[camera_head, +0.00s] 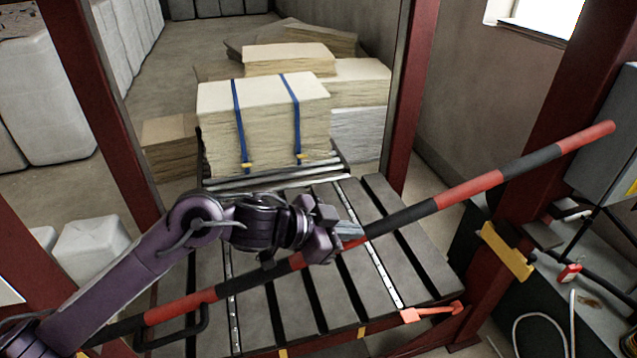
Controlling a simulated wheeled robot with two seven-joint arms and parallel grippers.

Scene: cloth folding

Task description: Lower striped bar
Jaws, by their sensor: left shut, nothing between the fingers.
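A red and black striped bar (468,188) runs diagonally across the head view, from low at the left to high at the right. Its right end is raised above the slatted conveyor table (420,262) and its lower left part passes behind my arm. My left gripper (352,231) is shut and empty. Its fingertips are at the middle of the bar, next to a black section. I cannot tell whether they touch it. My left wrist hides part of the bar. My right gripper is not in view.
A strapped stack of sheets (265,120) sits on rollers behind the table. Dark red posts (408,95) stand around it. A yellow bracket (507,251) and grey box (608,135) are at the right. An orange-red piece (432,313) is at the table's front right.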

